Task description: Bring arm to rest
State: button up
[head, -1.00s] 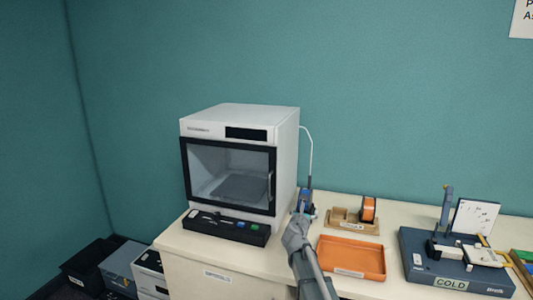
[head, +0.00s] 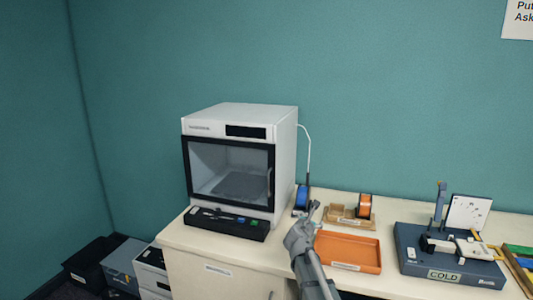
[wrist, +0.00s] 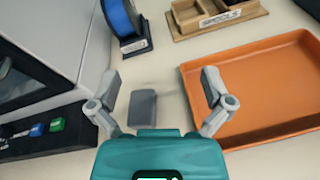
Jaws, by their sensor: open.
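My gripper (head: 313,211) is at the end of my grey arm, over the bench between the white cabinet machine and the orange tray. In the wrist view my gripper (wrist: 160,88) has its two fingers spread wide apart. Nothing is held between them. A small grey block shape (wrist: 142,108) shows on the pale surface between the fingers; I cannot tell what it is.
A white machine (head: 285,150) with a glass door stands left, a black tool tray (head: 250,232) before it. A blue spool (head: 301,198), wooden holder (head: 345,221) and orange tray (head: 348,268) surround my gripper. A dark blue COLD unit (head: 415,262) is right.

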jog(key=s+d+f+m+g+p, duration=0.1)
jog(key=s+d+f+m+g, duration=0.25)
jog(key=s+m, duration=0.45)
jog(key=s+d+f+m+g, duration=0.2)
jog(key=s+f+m+g, duration=0.3)
jog(key=s+m, duration=0.35)
jog(key=s+a+f+m+g+y, duration=0.1)
jog(key=s+a+m+g+y, duration=0.1)
jog(key=s+m, duration=0.4)
jog(key=s+a+f+m+g+y+p, duration=0.1)
jog(key=s+a+f+m+g+y, duration=0.1)
jog(key=s+m, duration=0.4)
jog(key=s+g+y, duration=0.1)
jog(key=s+y, duration=0.1)
jog(key=s, duration=0.1)
jog(key=shift+s+a+f+g, duration=0.2)
jog(key=shift+a+f+g, duration=0.1)
jog(key=shift+a+g, duration=0.05)
